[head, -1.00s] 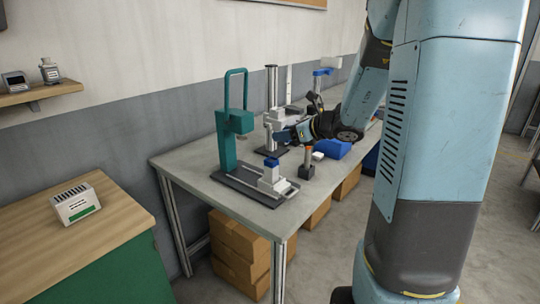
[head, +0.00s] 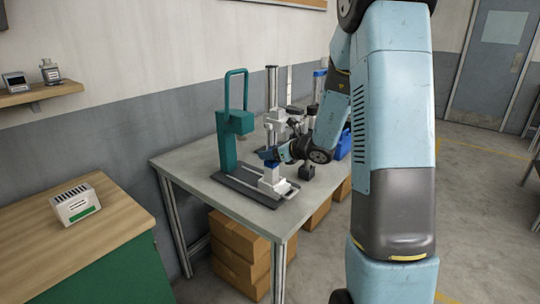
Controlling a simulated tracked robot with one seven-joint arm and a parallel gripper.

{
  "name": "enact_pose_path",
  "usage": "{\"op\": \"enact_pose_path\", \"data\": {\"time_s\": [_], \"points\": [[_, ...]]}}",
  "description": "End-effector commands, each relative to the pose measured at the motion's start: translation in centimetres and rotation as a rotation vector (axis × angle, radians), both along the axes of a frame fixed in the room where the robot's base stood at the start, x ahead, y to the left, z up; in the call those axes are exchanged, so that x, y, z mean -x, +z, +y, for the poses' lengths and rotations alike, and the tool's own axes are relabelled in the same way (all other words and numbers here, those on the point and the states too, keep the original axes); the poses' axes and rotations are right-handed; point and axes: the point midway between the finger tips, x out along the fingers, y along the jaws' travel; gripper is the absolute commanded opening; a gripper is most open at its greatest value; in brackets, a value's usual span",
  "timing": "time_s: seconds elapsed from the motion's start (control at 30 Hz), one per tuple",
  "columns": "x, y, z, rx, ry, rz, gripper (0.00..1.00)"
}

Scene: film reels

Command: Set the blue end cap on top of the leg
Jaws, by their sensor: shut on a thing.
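The blue end cap (head: 271,163) shows as a small blue piece at the top of a white block (head: 270,179) on the dark base of the green stand. My gripper (head: 270,155) is at the cap, coming in from the right, and is shut on it. The fingers and the cap overlap at this size, so I cannot tell whether the cap touches the block. I cannot tell surely which part is the leg; the white block right under the cap is the nearest upright piece.
The green stand (head: 234,122) with its tall handle rises just left of my gripper. A silver post (head: 272,88) stands behind. A small dark block (head: 307,172) and a blue bin (head: 345,143) are to the right. The grey table's (head: 190,165) front left is clear.

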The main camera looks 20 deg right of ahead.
Motion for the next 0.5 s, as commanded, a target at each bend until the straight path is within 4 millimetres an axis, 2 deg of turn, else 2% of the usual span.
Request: {"op": "enact_pose_path", "data": {"time_s": [0.1,0.5], "points": [[0.02,-0.7,0.01,0.001,0.0,0.0,0.19],[0.02,-1.05,0.01,0.001,0.0,0.0,0.19]]}}
